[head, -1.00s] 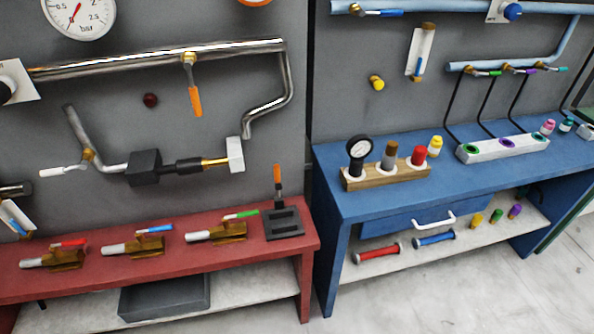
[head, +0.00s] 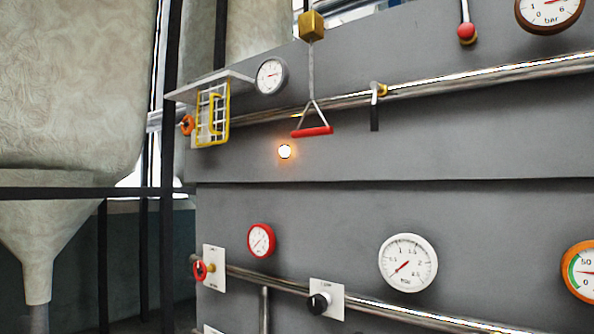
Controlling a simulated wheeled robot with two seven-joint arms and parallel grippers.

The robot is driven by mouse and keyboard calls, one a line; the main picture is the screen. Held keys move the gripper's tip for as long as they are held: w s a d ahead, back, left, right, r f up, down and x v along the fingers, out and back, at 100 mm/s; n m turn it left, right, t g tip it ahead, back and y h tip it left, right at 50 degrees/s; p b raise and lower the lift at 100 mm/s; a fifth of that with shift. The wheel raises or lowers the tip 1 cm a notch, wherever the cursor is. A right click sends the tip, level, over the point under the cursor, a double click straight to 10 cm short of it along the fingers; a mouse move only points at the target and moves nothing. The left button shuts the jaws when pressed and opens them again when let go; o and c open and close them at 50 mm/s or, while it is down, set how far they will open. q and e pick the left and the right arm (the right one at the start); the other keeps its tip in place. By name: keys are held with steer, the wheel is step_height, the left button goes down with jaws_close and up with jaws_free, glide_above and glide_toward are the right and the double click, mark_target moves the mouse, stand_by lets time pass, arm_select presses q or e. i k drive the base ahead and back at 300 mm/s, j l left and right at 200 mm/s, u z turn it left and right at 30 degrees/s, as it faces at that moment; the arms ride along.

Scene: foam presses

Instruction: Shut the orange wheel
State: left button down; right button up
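The orange wheel (head: 187,125) is a small orange ring at the left end of the upper pipe in the head view. It sits just left of a yellow wire cage (head: 212,114) on the grey wall. Part of the wheel's right side is close to or behind the cage; I cannot tell whether they touch. Neither of my grippers shows in the head view.
A red pull handle (head: 312,131) hangs from a yellow box (head: 312,26). A lit lamp (head: 285,152) glows below the upper pipe (head: 480,80). A dark railing (head: 80,193) runs at left.

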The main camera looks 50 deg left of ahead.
mark_target(184, 125)
steer(key=u, duration=2.25)
steer(key=i+j+z, duration=0.15)
steer(key=i+j, duration=0.25)
steer(key=i+j+z, duration=0.1)
steer(key=i+j, duration=0.2)
steer(key=j, duration=0.35)
